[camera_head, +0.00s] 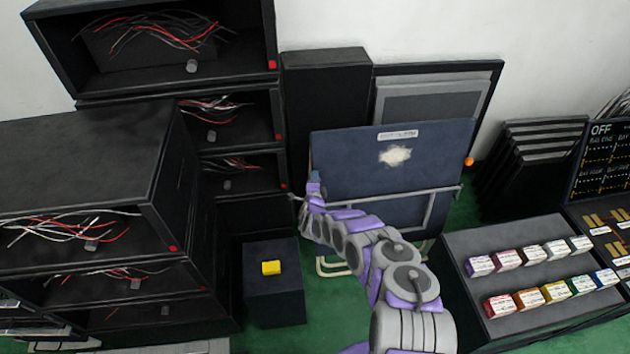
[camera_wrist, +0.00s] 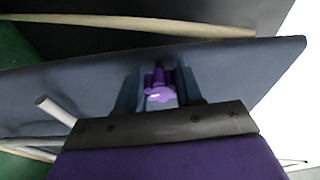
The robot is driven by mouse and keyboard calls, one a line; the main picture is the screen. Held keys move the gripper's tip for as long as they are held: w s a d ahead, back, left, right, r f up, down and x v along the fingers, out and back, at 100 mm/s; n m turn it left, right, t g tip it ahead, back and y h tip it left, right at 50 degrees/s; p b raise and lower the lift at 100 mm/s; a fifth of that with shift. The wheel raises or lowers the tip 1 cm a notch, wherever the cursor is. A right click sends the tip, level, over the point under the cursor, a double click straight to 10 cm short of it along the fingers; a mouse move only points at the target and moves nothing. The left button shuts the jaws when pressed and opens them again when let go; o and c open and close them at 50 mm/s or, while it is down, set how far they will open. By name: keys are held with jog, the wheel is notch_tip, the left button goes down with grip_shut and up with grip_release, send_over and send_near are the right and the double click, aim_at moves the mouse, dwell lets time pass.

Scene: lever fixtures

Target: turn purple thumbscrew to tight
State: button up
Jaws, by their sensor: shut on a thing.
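The purple thumbscrew (camera_wrist: 160,94) shows in the wrist view, between the two fingers of my gripper (camera_wrist: 158,88). The fingers are shut on it, one on each side. It sits against the face of a dark blue panel (camera_wrist: 80,92). In the head view my gripper (camera_head: 314,178) is at the left edge of the same panel (camera_head: 350,170). The thumbscrew is hidden there behind my gripper and arm. Any marking for tight cannot be seen in either view.
An orange knob (camera_head: 469,161) is at the panel's right edge. Black cabinets with loose wires (camera_head: 165,140) stand at left. A yellow block (camera_head: 271,267) lies on a dark box (camera_head: 275,300). A tray of coloured boxes (camera_head: 500,235) is at right. Green floor shows between them.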

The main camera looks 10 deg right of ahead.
jog(key=shift+s+d+f+m, duration=0.1)
jog(key=shift+f+m, duration=0.15)
jog(key=shift+m, duration=0.25)
jog(key=o, duration=1)
jog(key=shift+c, duration=0.2)
jog(key=shift+r, duration=0.1)
jog(key=shift+s+r, duration=0.2)
jog(key=shift+s, duration=0.2)
jog(key=p+v, duration=0.5)
jog(key=v, duration=1.1)
jog(key=shift+s+a+p, duration=0.15)
jog(key=shift+a+p, duration=0.1)
jog(key=shift+p, duration=0.15)
